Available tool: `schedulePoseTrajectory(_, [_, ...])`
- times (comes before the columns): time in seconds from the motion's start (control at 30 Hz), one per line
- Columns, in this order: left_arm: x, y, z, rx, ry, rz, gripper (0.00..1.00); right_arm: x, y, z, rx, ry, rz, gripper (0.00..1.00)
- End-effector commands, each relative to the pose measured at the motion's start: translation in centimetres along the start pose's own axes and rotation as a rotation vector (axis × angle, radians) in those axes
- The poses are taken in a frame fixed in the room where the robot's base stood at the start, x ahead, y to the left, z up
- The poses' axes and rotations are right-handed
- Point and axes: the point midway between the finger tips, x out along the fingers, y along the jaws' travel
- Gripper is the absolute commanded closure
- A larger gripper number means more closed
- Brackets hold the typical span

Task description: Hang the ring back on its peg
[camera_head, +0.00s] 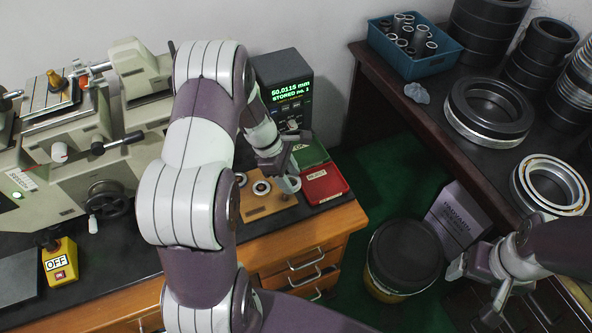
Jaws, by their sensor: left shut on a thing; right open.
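My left gripper (282,168) comes down over the right side of the wooden peg board (256,211) on the bench. It is shut on a small metal ring (290,185), mostly seen below the fingers, at the board's right edge. Whether the ring touches the board or a peg, I cannot tell. Another small ring (261,187) sits on the board to the left, and one more ring (240,179) is partly hidden by my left arm. My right gripper (478,296) is open and empty at the lower right, away from the board.
A red box (323,184) and a green box (309,154) stand right of the board. A display unit (284,88) reading 50.0115 mm is behind. A grey measuring machine (100,150) fills the left. The right table (424,118) holds large rings and a blue crate (416,67).

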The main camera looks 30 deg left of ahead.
Motion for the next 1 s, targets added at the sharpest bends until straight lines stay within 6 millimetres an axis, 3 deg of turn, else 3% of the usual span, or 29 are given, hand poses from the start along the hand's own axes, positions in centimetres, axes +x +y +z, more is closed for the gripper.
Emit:
schedulePoseTrajectory(0.13, [0.1,0.5,-1.8,-0.169,-0.005,0.065,0.83,0.8,0.0,0.1,0.000,0.000,0.000,0.19])
schedulePoseTrajectory(0.53, [5.0,0.5,-3.8,-0.172,-0.005,0.066,0.83,5.8,0.0,0.7,0.000,0.000,0.000,0.19])
schedulePoseTrajectory(0.7, [6.0,0.5,-4.2,-0.170,-0.005,0.066,0.83,6.4,0.0,0.8,0.000,0.000,0.000,0.19])
schedulePoseTrajectory(1.0, [5.9,0.5,-4.2,-0.169,-0.005,0.066,0.83,6.2,0.0,0.7,0.000,0.000,0.000,0.19])
